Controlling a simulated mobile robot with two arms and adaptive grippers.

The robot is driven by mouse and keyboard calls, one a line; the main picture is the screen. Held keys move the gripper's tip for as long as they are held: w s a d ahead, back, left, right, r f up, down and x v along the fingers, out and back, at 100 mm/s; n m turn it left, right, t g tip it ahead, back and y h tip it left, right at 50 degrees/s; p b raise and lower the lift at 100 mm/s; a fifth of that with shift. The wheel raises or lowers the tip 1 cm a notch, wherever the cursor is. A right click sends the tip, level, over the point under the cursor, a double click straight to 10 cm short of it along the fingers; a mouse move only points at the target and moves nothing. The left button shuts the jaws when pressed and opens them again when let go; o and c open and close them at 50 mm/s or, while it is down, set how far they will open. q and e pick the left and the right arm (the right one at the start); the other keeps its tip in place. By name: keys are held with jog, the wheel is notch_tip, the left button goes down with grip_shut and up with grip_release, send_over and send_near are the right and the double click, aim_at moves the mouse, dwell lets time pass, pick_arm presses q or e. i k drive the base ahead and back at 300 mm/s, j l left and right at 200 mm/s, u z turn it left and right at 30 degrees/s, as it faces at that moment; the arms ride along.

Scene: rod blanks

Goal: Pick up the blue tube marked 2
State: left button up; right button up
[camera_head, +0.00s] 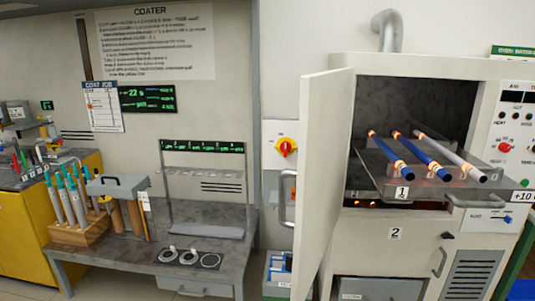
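Two blue tubes with orange bands, the left one (388,152) and the middle one (418,154), lie side by side on a metal tray (438,191) at the open oven. A pale grey tube (448,154) with orange bands lies to their right. All three slope from the back left toward the front right, with their near ends at the tray's front. I cannot read a number on any tube. A "1" label (402,192) is on the tray front, and a "2" label (395,233) is on the oven front below. Neither gripper is in view.
The oven door (323,185) stands open to the left of the tray. A tray handle (470,202) projects at the front right. On the left, a grey bench (215,230) holds a wooden block (78,233) of syringe-like tools, a rack (205,172) and round discs (188,257).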

aim_at(439, 171)
jog(key=z, duration=1.25)
jog(key=l+u, duration=0.1)
jog(key=u, duration=0.6)
jog(key=i+l+u, duration=0.2)
jog(key=l+u, duration=0.2)
jog(key=l, duration=0.3)
jog(key=i+l+u, duration=0.1)
jog(key=l+u, duration=0.3)
jog(key=l, duration=0.3)
jog(key=l+u, duration=0.45)
jog(key=l, duration=0.3)
